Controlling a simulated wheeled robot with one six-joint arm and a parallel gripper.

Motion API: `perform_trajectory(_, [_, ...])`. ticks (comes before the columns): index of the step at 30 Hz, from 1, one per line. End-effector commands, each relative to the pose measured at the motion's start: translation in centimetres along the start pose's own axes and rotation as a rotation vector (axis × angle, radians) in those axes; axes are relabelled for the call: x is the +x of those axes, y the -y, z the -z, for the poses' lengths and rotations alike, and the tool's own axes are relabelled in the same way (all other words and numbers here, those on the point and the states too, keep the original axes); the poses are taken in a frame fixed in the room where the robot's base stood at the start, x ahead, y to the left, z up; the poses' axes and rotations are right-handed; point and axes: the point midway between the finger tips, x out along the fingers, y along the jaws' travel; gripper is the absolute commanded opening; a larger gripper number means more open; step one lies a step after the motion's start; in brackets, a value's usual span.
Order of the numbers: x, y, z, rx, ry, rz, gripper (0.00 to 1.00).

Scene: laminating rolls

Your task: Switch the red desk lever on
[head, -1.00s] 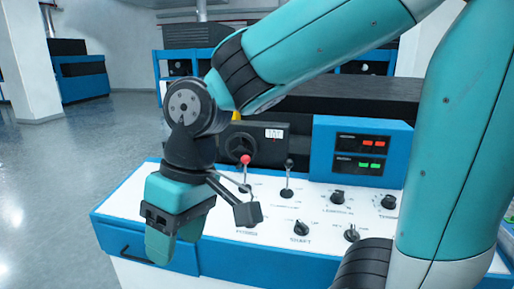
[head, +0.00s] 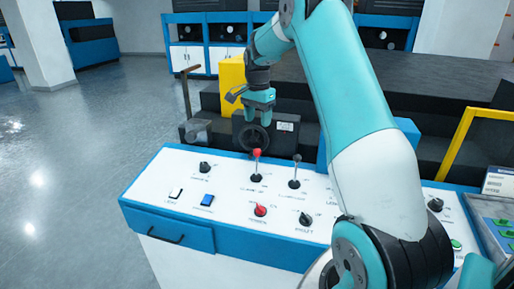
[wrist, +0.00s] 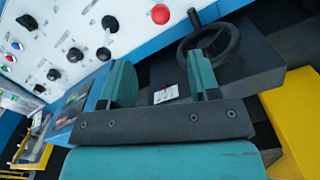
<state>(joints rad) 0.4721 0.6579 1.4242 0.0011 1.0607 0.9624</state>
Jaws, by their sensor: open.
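My gripper (head: 259,106) is past the desk's back edge, above the black handwheel box. In the wrist view my gripper (wrist: 162,80) has its two teal fingers apart, with nothing held and the lever beyond them.
A black-knobbed lever (head: 295,172) stands just right of the red one. A red knob (head: 260,211), blue button (head: 207,200) and several black knobs share the panel. The handwheel (head: 254,138) and a yellow block (head: 231,72) are behind the desk. Open floor lies left.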

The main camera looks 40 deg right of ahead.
Motion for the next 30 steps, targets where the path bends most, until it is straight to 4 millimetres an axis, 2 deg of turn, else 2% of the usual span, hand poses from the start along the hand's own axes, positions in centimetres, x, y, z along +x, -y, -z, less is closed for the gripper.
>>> perform_trajectory(9, [7.1, 0.0, -0.2, -0.004, 0.004, -0.005, 0.56])
perform_trajectory(15, [10.4, 0.0, -0.1, -0.004, 0.002, -0.002, 0.56])
perform_trajectory(21, [11.9, 0.0, -0.1, -0.004, 0.000, 0.001, 0.56])
perform_trajectory(29, [12.1, 0.1, -0.1, -0.004, -0.001, 0.002, 0.56])
perform_trajectory(30, [12.1, 0.1, -0.1, -0.004, -0.001, 0.002, 0.52])
